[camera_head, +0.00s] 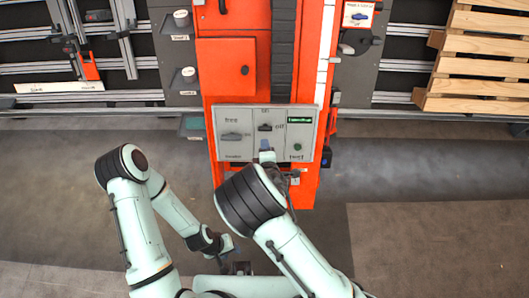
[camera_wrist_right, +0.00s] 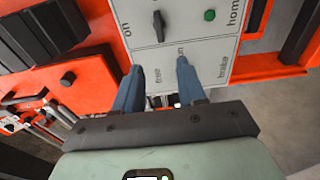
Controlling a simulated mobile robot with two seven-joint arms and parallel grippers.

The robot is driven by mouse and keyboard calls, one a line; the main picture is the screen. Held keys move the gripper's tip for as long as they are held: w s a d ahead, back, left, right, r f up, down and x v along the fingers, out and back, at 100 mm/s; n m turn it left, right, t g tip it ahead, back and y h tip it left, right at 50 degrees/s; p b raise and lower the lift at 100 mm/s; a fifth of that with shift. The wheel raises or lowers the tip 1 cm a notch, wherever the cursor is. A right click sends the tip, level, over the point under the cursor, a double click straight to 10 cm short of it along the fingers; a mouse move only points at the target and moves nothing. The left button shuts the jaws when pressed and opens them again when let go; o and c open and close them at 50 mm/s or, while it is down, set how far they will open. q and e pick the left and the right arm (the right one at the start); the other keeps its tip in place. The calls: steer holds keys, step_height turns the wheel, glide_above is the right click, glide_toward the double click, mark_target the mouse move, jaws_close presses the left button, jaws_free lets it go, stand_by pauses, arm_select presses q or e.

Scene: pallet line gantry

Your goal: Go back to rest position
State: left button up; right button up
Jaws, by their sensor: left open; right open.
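My right gripper (camera_head: 267,150) is up in front of the grey control panel (camera_head: 250,112) on the orange gantry column. I cannot tell whether a fingertip touches the panel. My left gripper (camera_head: 231,249) is low, near the bottom middle of the head view, and its fingers are small and partly hidden there. It appears to hold nothing.
The panel carries a left handle (camera_head: 232,135), a dark switch (camera_head: 265,127) and a green button (camera_head: 297,147). The orange column (camera_head: 235,60) stands directly ahead. Wooden pallets (camera_head: 485,60) are at upper right. Grey floor (camera_head: 420,180) lies open at right.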

stand_by(0.6)
steer(key=s+d+f+m+g+h, duration=0.2)
steer(key=s+d+f+m+g, duration=0.6)
steer(key=s+d+f, duration=0.55)
steer(key=s+f+m+g+y, duration=0.2)
steer(key=s+m, duration=0.5)
steer(key=s, duration=0.1)
steer(key=s+a+f+m+g+y, duration=0.1)
steer(key=s+f+m+g+y, duration=0.1)
steer(key=s+m, duration=0.5)
steer(key=shift+s+f+m+g+y, duration=0.35)
steer(key=shift+s+g, duration=0.25)
steer(key=shift+s, duration=0.35)
steer(key=shift+w+a, duration=0.1)
